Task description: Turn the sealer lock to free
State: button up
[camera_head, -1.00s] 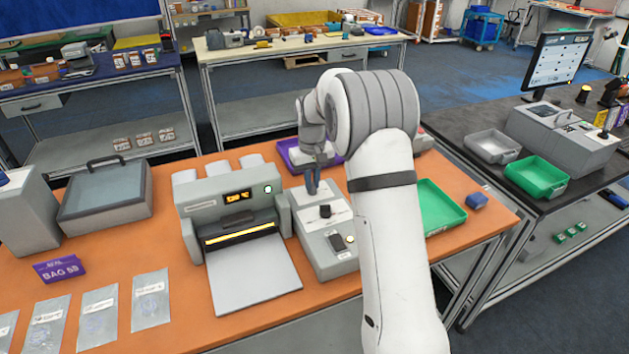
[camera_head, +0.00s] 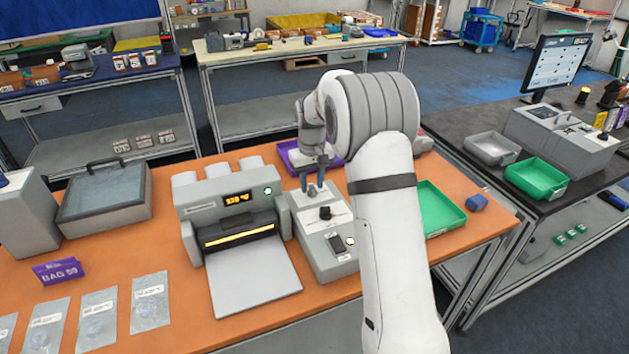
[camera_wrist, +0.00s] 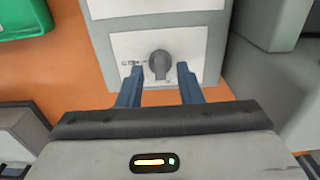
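The grey control box (camera_head: 318,262) stands right of the sealer (camera_head: 230,212) on the orange bench. In the wrist view, a grey knob (camera_wrist: 160,64) sits on the white plate (camera_wrist: 200,45) near one end of the box, with small unreadable lettering to its left. My gripper (camera_wrist: 160,76) is open, with its blue fingers on either side of the knob; whether they touch it is not clear. A black knob (camera_head: 326,212) is nearer on the box.
A green tray (camera_head: 441,207) and a small blue block (camera_head: 477,202) lie right of my arm. A purple tray (camera_head: 290,152) is behind the box. A purple tag (camera_head: 58,271), several clear bags and a grey lidded case (camera_head: 105,195) are to the left.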

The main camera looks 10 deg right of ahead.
aim_at(312, 185)
notch_tip(312, 185, up, 8)
jog(key=shift+f+b, duration=0.25)
jog(key=shift+b, duration=0.2)
jog(key=shift+r, duration=0.15)
